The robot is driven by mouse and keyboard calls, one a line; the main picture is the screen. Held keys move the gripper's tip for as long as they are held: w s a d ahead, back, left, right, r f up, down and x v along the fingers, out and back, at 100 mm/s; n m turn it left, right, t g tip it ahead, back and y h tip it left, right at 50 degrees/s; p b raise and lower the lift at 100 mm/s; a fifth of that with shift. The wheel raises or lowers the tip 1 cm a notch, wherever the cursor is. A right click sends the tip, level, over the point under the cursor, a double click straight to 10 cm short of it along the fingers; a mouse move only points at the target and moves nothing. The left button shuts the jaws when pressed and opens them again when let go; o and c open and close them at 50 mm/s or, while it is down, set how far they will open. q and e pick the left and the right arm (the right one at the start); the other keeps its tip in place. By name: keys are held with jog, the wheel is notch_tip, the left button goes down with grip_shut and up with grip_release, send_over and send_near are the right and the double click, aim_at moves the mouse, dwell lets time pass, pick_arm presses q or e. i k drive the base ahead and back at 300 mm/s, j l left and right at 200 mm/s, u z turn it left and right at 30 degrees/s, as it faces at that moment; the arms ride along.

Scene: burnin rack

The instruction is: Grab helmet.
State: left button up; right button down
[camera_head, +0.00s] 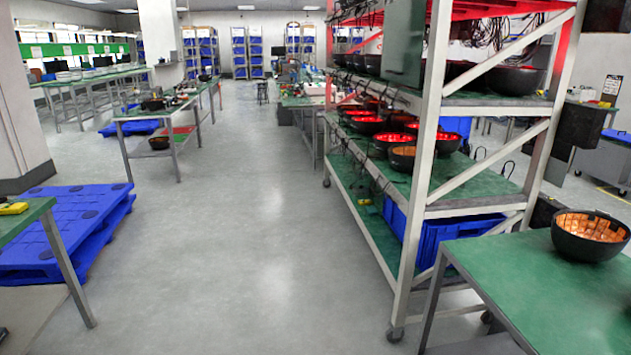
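A black bowl-shaped helmet (590,236) with a lit orange inner side sits open side up on the green-topped table (545,290) at the right. More helmets, several with red-lit insides, stand on the rack (432,150): one with an orange inside (402,158) is near the front of the middle shelf, and dark ones (512,78) are on the shelf above. Neither of my grippers shows in the head view.
A wide grey floor aisle (250,230) runs clear down the middle. Blue pallets (70,225) and a green table (25,215) stand at the left. A blue crate (440,235) is on the rack's bottom shelf. The rack's white post and wheels border the aisle.

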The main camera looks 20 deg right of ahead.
aim_at(588, 235)
jog(key=i+l+z, duration=0.15)
jog(key=i+z, duration=0.2)
jog(key=i, duration=0.15)
jog(key=i+z, duration=0.35)
jog(key=i, duration=0.2)
jog(key=i+j+z, duration=0.1)
jog(key=i+z, duration=0.25)
jog(key=i, duration=0.15)
jog(key=i+u, duration=0.2)
jog(key=u, duration=7.4)
